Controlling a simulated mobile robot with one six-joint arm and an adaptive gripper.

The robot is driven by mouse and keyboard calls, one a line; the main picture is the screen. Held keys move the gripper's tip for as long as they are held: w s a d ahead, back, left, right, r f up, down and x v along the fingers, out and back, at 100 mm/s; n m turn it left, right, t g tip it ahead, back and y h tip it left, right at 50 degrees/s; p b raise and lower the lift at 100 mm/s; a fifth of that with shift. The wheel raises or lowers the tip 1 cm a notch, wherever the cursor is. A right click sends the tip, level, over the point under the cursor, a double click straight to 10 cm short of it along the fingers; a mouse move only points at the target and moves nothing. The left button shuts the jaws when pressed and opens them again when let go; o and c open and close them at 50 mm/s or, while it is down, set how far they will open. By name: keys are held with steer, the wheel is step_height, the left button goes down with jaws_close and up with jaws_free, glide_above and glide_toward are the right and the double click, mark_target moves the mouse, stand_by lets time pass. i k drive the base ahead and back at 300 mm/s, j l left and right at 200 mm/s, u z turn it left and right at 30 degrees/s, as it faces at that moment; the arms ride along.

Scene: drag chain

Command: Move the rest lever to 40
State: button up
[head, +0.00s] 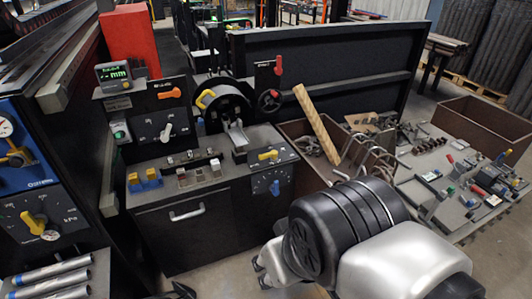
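I cannot read which control is labelled as the rest lever. A dark machine has several candidates. An orange lever (169,94) lies nearly level on the upper panel, above a dial with a pale pointer lever (166,132). A yellow lever (267,155) sits above a blue-handled dial (274,188) on the right panel. Another yellow lever (205,98) is beside the round black drum. A red lever (278,65) points up on the small upper right panel. My gripper (264,270) shows only in part at the lower middle, below the machine front; my arm hides the rest.
Metal tubes (52,276) lie at lower left. A brown bin (290,130) with a wooden plank (318,124) stands right of the machine. A clamp-covered table (455,190) is at right.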

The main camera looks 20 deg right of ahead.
mark_target(274, 154)
steer(key=i+l, duration=0.2)
steer(key=i, duration=0.35)
steer(key=i+l, duration=0.2)
steer(key=i, duration=0.35)
steer(key=l+z, duration=0.05)
